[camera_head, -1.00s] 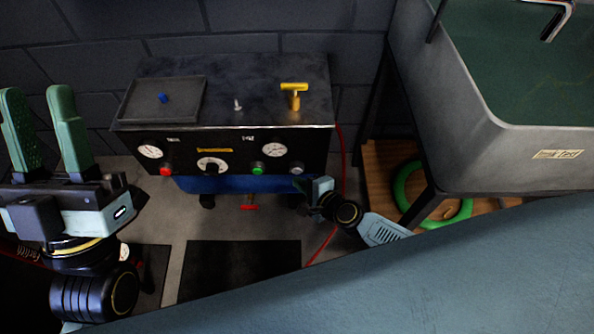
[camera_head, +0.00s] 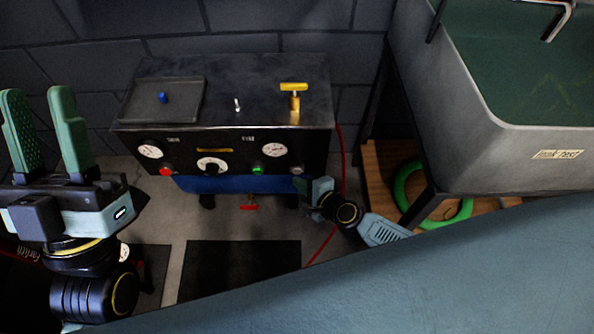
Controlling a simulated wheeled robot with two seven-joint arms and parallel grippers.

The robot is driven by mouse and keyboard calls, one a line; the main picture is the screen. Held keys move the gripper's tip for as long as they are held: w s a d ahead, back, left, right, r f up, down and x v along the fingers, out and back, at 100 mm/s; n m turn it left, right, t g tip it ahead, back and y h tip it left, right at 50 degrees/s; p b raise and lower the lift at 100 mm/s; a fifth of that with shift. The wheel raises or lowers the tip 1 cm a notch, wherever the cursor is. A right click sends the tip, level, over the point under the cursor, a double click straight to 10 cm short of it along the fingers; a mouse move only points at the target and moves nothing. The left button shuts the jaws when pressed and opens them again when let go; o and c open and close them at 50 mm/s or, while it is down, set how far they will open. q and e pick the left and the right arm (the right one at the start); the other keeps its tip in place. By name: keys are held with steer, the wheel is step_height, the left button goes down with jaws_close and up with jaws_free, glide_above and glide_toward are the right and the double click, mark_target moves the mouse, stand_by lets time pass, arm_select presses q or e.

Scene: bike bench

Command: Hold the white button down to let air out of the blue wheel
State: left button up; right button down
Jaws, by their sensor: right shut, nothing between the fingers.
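A pale grey-white button (camera_head: 297,169) sits at the right end of the black front panel of the compressor bench (camera_head: 225,142). My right gripper (camera_head: 303,184) is shut and empty, its tip just below and in front of that button. I cannot tell whether it touches the button or whether the button is pressed. My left gripper (camera_head: 38,95) is open and empty, fingers up, at the left and away from the panel. No blue wheel can be made out; a blue rounded body (camera_head: 235,185) shows under the panel.
The panel also has a red button (camera_head: 166,171), a dial (camera_head: 210,165), a green button (camera_head: 257,168) and gauges. A yellow T-handle (camera_head: 294,95) and a tray (camera_head: 185,112) with a blue knob are on top. A grey sink (camera_head: 480,155) stands right, above a green ring (camera_head: 405,190).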

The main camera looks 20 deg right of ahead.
steer(key=shift+w, duration=0.1)
stand_by(0.3)
steer(key=shift+w+d, duration=0.1)
steer(key=shift+w, duration=0.25)
steer(key=shift+w+d, duration=0.15)
steer(key=shift+w, duration=0.3)
stand_by(1.9)
stand_by(1.0)
steer(key=shift+s+a, duration=0.25)
steer(key=shift+s, duration=0.6)
steer(key=shift+s+a, duration=0.25)
steer(key=shift+s, duration=0.55)
steer(key=shift+s+a, duration=0.2)
steer(key=shift+s, duration=0.65)
steer(key=shift+s+a, duration=0.25)
steer(key=shift+s, duration=0.55)
steer(key=shift+p, duration=0.3)
